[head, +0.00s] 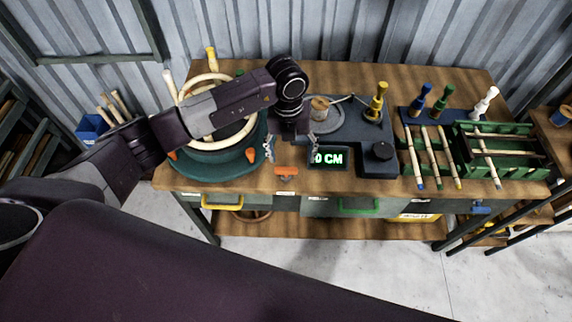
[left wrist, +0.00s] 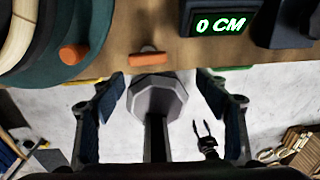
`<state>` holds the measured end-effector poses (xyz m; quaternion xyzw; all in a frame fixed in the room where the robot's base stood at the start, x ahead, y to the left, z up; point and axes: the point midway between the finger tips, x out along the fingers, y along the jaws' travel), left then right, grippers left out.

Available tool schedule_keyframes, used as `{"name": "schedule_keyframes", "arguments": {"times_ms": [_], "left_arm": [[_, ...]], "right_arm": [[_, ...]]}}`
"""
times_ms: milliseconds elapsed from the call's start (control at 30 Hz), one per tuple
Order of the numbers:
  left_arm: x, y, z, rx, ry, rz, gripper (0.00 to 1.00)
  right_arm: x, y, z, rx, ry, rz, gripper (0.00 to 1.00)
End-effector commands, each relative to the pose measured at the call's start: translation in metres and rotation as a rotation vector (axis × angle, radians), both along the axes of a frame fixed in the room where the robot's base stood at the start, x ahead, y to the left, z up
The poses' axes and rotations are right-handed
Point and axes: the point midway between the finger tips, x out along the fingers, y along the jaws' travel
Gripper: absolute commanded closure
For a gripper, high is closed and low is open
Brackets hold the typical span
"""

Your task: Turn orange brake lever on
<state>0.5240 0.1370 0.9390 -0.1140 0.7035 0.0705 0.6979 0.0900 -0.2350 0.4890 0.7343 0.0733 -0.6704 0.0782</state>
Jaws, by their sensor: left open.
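A small orange lever (head: 286,171) sits at the table's front edge; it also shows in the left wrist view (left wrist: 147,59). Another orange piece (head: 250,154) is on the rim of the round dark green base (head: 215,169) to its left. I cannot tell for sure which orange piece is the brake lever. My left gripper (head: 290,148) points down above the front edge, its fingers wide apart and empty. In the left wrist view the orange lever lies beyond the gap between the fingertips (left wrist: 163,86). My right gripper (left wrist: 203,129) shows small and low, with its two prongs apart.
A pale rattan ring (head: 187,105) stands over the green base. A green rack (head: 500,173) with sticks is at the right. Drawer handles line the front.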

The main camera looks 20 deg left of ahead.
Motion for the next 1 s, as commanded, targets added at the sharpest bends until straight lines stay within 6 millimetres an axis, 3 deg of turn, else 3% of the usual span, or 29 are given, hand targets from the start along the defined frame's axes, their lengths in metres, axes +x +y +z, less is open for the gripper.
{"name": "schedule_keyframes", "arguments": {"times_ms": [133, 600, 1000], "left_arm": [[0.003, 0.019, -0.002, 0.067, 0.003, 0.022, 0.32], [0.002, 0.017, -0.067, 0.062, 0.004, 0.019, 0.32], [0.003, 0.018, -0.076, 0.062, 0.001, 0.018, 0.32]], "right_arm": [[0.000, 0.000, 0.003, 0.000, 0.000, 0.000, 0.60], [0.000, 0.000, 0.023, 0.000, 0.000, 0.001, 0.60], [0.000, 0.000, 0.023, 0.000, 0.000, 0.001, 0.60]]}}
